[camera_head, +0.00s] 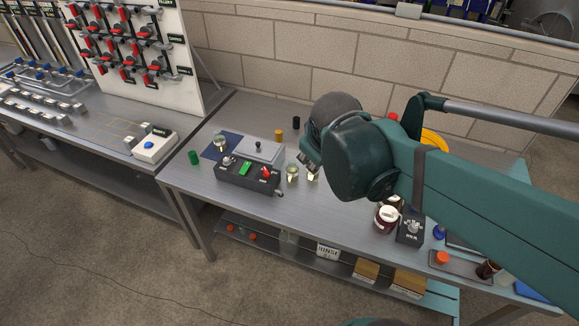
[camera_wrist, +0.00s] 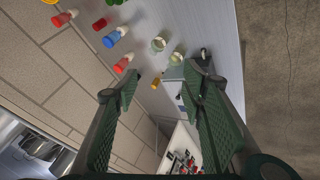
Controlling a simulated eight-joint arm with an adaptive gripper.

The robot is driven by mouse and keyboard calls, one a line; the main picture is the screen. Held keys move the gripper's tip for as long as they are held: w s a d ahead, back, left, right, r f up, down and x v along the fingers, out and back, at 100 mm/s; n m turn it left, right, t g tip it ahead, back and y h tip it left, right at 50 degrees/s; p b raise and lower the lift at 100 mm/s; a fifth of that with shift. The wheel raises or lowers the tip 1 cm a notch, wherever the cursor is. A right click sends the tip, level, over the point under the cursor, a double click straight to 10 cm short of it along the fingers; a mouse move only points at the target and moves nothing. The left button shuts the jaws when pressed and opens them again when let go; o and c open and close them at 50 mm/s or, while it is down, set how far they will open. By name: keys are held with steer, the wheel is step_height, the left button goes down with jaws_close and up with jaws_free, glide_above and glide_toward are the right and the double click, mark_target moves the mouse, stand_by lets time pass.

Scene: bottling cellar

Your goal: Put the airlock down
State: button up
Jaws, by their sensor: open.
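My gripper (camera_wrist: 150,88) is open, with nothing between its two fingers in the wrist view. In the head view the gripper (camera_head: 309,160) is largely hidden behind my arm, above the bench. Two small clear pieces with pale yellowish tops, a left one (camera_head: 292,170) and a right one (camera_head: 312,174), stand on the bench just below it. Two similar clear pieces show in the wrist view, one nearer (camera_wrist: 176,58) and one farther (camera_wrist: 158,44). A similar round clear piece (camera_head: 219,142) is at the blue mat (camera_head: 211,154). I cannot tell which is the airlock.
A dark box with green and red controls (camera_head: 247,178) stands at the bench's left front. A green cylinder (camera_head: 194,158), an amber one (camera_head: 279,135) and a black one (camera_head: 296,123) stand around it. A dark red jar (camera_head: 385,220) stands right. Bare bench (camera_head: 315,210) lies in front.

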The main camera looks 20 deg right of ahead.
steer(key=s+a+m+y, duration=0.3)
steer(key=s+a, duration=0.3)
steer(key=a, duration=0.3)
steer(key=shift+a+r+m+t, duration=0.25)
steer(key=shift+a+m+t, duration=0.15)
steer(key=shift+m, duration=0.1)
steer(key=shift+o, duration=0.2)
steer(key=shift+d, duration=0.1)
steer(key=w+d+f+m+g+h+b, duration=0.2)
steer(key=w+d+f+m+h, duration=0.15)
steer(key=w+d, duration=0.5)
steer(key=w+d+f+m+g+h+b, duration=0.25)
steer(key=w+d+m, duration=0.25)
steer(key=w+d, duration=0.3)
steer(key=w+d+f+m+g+h+b, duration=0.1)
steer(key=w+d+f+m+h, duration=0.2)
steer(key=w+f+m, duration=0.2)
steer(key=w+d+f+m+g+h+b, duration=0.1)
steer(key=w+d+f+m+g+h, duration=0.1)
steer(key=w+d+f+m+h, duration=0.2)
steer(key=shift+w+d+f+m+h, duration=0.3)
steer(key=shift+w+f+m, duration=0.15)
steer(key=shift+w+f, duration=1.45)
steer(key=shift+s+f, duration=0.15)
steer(key=shift+s, duration=0.05)
steer(key=b+x, duration=0.1)
steer(key=x, duration=0.5)
steer(key=shift+d, duration=0.3)
steer(key=shift+s+f, duration=0.1)
steer(key=shift+f, duration=0.05)
